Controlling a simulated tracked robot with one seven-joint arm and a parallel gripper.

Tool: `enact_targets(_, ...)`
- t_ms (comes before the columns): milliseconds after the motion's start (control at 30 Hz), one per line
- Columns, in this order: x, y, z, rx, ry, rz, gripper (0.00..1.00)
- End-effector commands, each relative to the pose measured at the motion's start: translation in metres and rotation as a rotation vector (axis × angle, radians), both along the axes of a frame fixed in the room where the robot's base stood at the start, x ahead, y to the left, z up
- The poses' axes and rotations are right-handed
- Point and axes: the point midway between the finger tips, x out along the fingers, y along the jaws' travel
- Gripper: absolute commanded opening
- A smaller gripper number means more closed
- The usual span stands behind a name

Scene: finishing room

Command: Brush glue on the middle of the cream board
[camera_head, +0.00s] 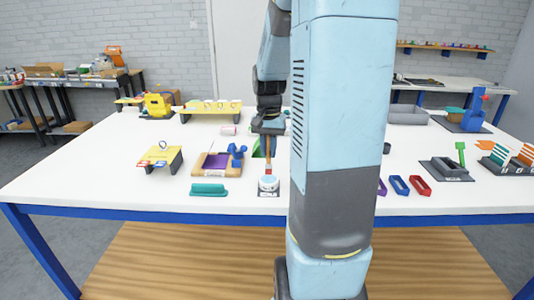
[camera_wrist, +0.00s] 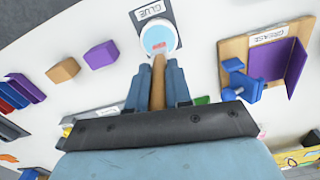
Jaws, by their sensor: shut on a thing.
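My gripper (camera_head: 268,128) is shut on the wooden handle of a brush (camera_head: 268,158), which hangs down from it upright. The handle also shows between the fingers in the wrist view (camera_wrist: 158,82). Its lower end is at the mouth of the white glue pot (camera_head: 268,183), with light-blue content seen in the wrist view (camera_wrist: 158,38). Whether the bristles touch the glue is not clear. The pot stands on a dark base labelled GLUE (camera_wrist: 150,12). I cannot pick out the cream board for sure; my gripper and arm hide part of the table.
Left of the pot are a wooden GREASE board (camera_head: 203,170) with purple and blue parts, and a teal block (camera_head: 208,189). A yellow stand (camera_head: 160,158) is farther left. Blue (camera_head: 399,186) and red (camera_head: 420,185) trays lie right. The table's front left is clear.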

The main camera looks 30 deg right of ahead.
Motion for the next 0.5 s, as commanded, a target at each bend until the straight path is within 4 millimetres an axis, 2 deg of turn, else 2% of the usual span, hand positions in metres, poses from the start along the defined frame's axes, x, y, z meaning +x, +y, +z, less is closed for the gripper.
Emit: enact_targets(500,0.001,0.000,0.034,-0.001,-0.003,0.000,0.00)
